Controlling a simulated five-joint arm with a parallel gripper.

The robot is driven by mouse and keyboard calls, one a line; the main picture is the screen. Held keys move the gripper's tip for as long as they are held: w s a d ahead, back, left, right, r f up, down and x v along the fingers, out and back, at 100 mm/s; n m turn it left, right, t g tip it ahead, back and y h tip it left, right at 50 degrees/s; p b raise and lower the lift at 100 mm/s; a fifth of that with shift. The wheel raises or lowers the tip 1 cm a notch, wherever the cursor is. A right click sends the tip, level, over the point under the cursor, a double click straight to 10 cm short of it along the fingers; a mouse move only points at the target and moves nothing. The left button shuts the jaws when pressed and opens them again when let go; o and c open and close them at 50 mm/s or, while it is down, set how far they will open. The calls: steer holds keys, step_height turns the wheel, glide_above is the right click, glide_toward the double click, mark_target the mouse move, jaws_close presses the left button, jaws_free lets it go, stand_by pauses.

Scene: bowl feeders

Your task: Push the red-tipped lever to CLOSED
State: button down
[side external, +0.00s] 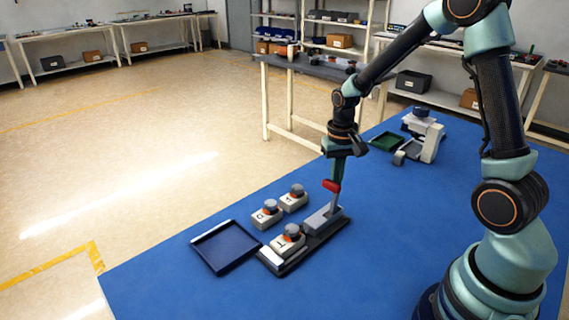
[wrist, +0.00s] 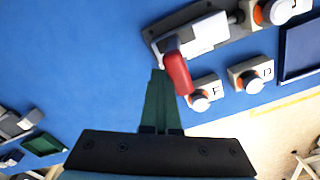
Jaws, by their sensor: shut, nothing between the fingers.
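The lever has a red tip (side external: 331,186) on a grey stem (side external: 335,201). It rises from a grey block on a dark base plate (side external: 325,236) and stands close to upright in the side external view. My gripper (side external: 337,178) is shut and points down at the red tip, at or very near it. In the wrist view the green fingers (wrist: 160,80) are together, with the red tip (wrist: 178,72) just right of their ends. I cannot tell whether they touch. A white unit with an orange ring and grey knob (side external: 289,240) sits on the same plate. I cannot read a CLOSED mark.
Two similar small knobbed units (side external: 267,215) (side external: 294,198) stand left of the base plate. A dark blue tray (side external: 225,246) lies further left. A green tray (side external: 387,141) and a white device (side external: 432,143) stand at the back right. The blue tabletop is otherwise clear.

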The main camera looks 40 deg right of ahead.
mark_target(328, 186)
steer(key=shift+s+a+f, duration=0.1)
steer(key=shift+a+f, duration=0.05)
steer(key=shift+a, duration=0.7)
steer(key=shift+a+f, duration=0.15)
steer(key=shift+a, duration=0.65)
steer(key=shift+d, duration=0.25)
steer(key=shift+d+r, duration=0.15)
steer(key=shift+d, duration=0.1)
steer(key=shift+r, duration=3.95)
